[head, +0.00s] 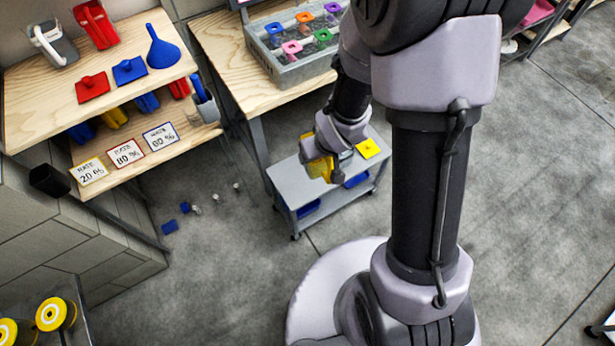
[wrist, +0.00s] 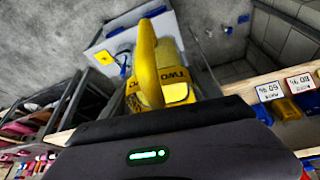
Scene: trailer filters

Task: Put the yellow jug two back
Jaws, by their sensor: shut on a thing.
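The yellow jug two (head: 318,168) is in my gripper (head: 328,155), above the left part of a small grey trolley. In the wrist view the jug (wrist: 147,65) shows its yellow handle and the word TWO on its body. My gripper is shut on it, but the fingertips are mostly hidden. A flat yellow lid with a knob (head: 368,148) lies on the trolley top, to the right of the jug. It also shows in the wrist view (wrist: 104,58).
A wooden shelf (head: 140,60) at left bears a white jug (head: 52,43), a red jug (head: 97,25), red and blue lids and a blue funnel (head: 161,48). Rate cards (head: 125,152) line its lower board. A grey crate (head: 290,65) stands on a bench. Small blue pieces (head: 170,227) lie on the floor.

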